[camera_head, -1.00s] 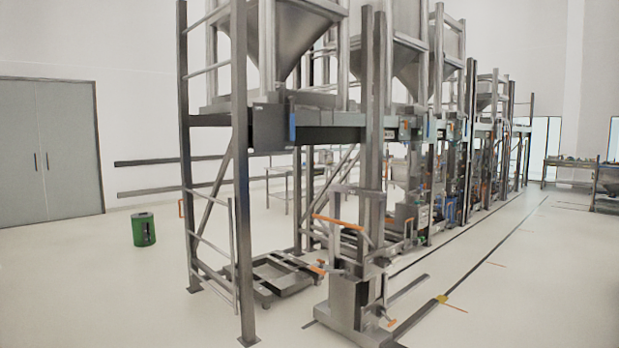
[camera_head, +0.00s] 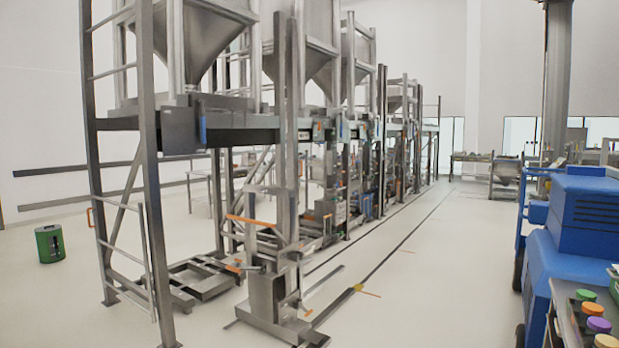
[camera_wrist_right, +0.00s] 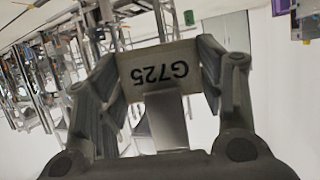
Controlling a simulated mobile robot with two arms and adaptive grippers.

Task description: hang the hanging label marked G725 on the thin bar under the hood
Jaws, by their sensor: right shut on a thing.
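The hanging label marked G725 (camera_wrist_right: 160,70) shows in the right wrist view, its text upside down in the picture. My right gripper (camera_wrist_right: 160,80) is shut on the label, with a finger at each side of it. Neither gripper shows in the head view, and my left gripper is in no view. I cannot pick out the thin bar or the hood for certain in these frames.
A steel frame (camera_head: 147,200) with hoppers (camera_head: 212,45) stands at left and centre. A green bin (camera_head: 50,244) is at far left. A blue machine (camera_head: 590,225) and a panel with coloured buttons (camera_head: 590,318) are at right. Open floor (camera_head: 440,270) lies between.

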